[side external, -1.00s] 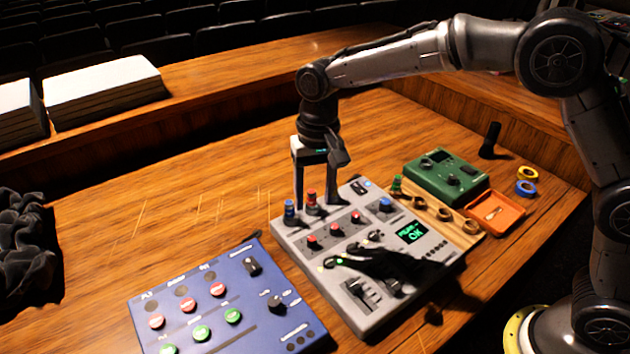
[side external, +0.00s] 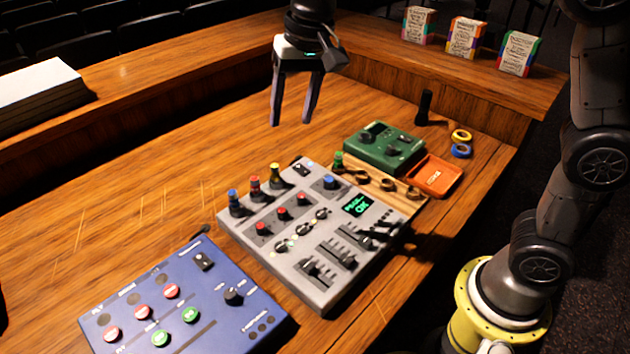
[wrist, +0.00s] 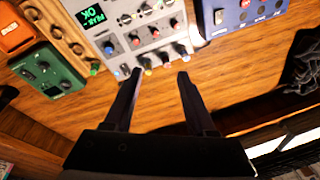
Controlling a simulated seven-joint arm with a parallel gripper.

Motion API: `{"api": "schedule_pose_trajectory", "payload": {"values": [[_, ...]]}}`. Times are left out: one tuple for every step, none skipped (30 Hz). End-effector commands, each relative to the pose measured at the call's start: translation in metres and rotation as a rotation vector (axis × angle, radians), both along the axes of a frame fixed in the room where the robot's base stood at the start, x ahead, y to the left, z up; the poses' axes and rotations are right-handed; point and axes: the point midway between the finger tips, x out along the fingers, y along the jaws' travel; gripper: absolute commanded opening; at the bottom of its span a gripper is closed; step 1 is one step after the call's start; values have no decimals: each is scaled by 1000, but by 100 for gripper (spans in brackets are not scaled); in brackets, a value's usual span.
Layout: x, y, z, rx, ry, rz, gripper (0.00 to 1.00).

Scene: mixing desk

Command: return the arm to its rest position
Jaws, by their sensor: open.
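My gripper (side external: 290,123) hangs in the air behind the grey mixer, its two dark fingers pointing down, apart and with nothing between them. In the wrist view my gripper (wrist: 160,73) also shows empty fingers, with the mixer ahead of the tips. The grey mixer (side external: 318,232) lies flat on the desk. Its top edge carries blue (side external: 234,197), red (side external: 255,184) and yellow (side external: 275,171) capped plugs standing upright. Its small screen (side external: 356,205) is lit green; in the wrist view the screen (wrist: 90,16) reads "PEAK" and "OK".
A blue button panel (side external: 185,305) lies left of the mixer. A green box (side external: 383,150), wooden strip with rings (side external: 375,183), orange tray (side external: 435,176) and tape rolls (side external: 461,150) lie right. Small boxes (side external: 466,38) and a white stack (side external: 38,88) sit on the raised ledge.

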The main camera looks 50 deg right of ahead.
Motion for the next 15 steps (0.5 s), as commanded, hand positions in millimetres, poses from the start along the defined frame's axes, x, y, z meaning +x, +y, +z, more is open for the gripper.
{"api": "schedule_pose_trajectory", "payload": {"values": [[-18,-17,16,5,-37,-13,56],[-28,-25,23,4,-55,-16,56],[-42,-35,30,3,-79,-16,56],[-53,-43,35,2,-98,-16,56],[-64,-50,39,-2,-116,-14,56],[-79,-59,43,-6,-139,-9,56],[-91,-65,45,-11,-158,-4,56],[-103,-71,46,-18,-174,3,56],[-118,-79,46,-27,-197,14,56],[-131,-84,45,-34,-213,22,56],[-143,-89,43,-43,-229,32,56],[-159,-95,39,-57,-250,49,56],[-171,-99,35,-69,-264,63,56],[-183,-102,30,-81,-278,79,56],[-197,-106,22,-99,-294,103,56]]}}
